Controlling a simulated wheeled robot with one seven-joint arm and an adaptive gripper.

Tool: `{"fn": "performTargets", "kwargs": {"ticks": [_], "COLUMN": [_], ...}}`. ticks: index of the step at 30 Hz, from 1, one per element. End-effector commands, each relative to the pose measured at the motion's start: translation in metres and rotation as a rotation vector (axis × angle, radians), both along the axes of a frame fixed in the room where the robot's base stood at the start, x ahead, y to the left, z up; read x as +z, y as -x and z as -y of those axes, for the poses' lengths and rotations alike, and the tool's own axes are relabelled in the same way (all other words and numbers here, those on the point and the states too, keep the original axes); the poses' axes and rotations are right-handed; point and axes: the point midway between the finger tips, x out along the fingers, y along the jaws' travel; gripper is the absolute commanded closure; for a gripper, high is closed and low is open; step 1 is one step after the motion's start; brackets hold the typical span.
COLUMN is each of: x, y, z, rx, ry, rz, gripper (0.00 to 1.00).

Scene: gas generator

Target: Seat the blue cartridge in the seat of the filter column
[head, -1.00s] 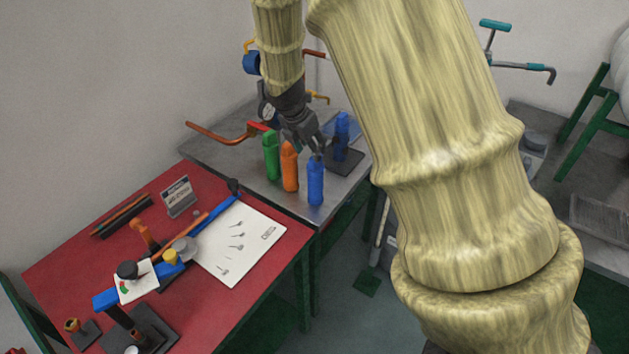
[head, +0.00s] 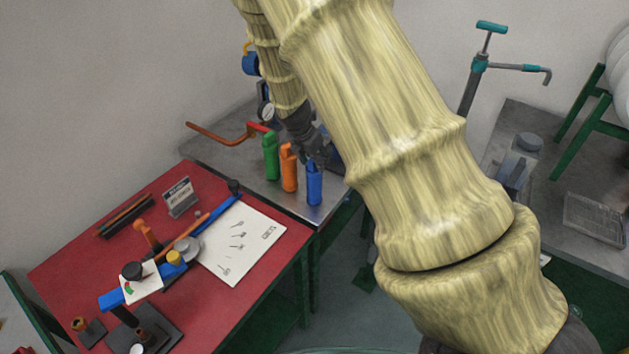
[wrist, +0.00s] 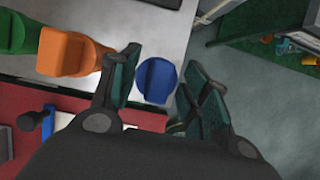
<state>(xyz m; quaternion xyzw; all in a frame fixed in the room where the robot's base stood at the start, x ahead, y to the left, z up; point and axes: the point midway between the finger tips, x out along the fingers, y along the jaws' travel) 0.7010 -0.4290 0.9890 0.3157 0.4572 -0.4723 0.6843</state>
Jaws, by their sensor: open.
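The blue cartridge (head: 315,187) stands upright near the front right corner of the grey metal bench, to the right of an orange cartridge (head: 289,168) and a green one (head: 270,155). My gripper (head: 317,160) is open at the top of the blue cartridge. In the wrist view, the round blue cap (wrist: 155,81) sits between the two spread fingers of my gripper (wrist: 163,88), with a gap on both sides. The cartridge is not gripped. A blue upright on a dark plate, possibly the filter column, is now mostly hidden behind my arm; I cannot make out its seat.
The red table (head: 75,240) at the left holds a white sheet (head: 240,245), a small sign (head: 180,197) and several tools. A bent copper-coloured pipe (head: 220,137) reaches over the bench. A teal-handled pump (head: 480,65) stands at the right. The bench ends just beyond the cartridge.

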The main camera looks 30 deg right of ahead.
Motion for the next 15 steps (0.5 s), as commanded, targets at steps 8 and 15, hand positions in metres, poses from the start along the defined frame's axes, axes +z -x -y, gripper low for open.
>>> {"fn": "performTargets", "kwargs": {"ticks": [8,15], "x": [-0.0038,-0.0038], "y": [-0.0004,-0.0003], "z": [0.0014,0.0013], "rx": [0.000,0.000], "ry": [0.000,0.000], "rz": [0.000,0.000], "gripper": [0.54,0.83]}}
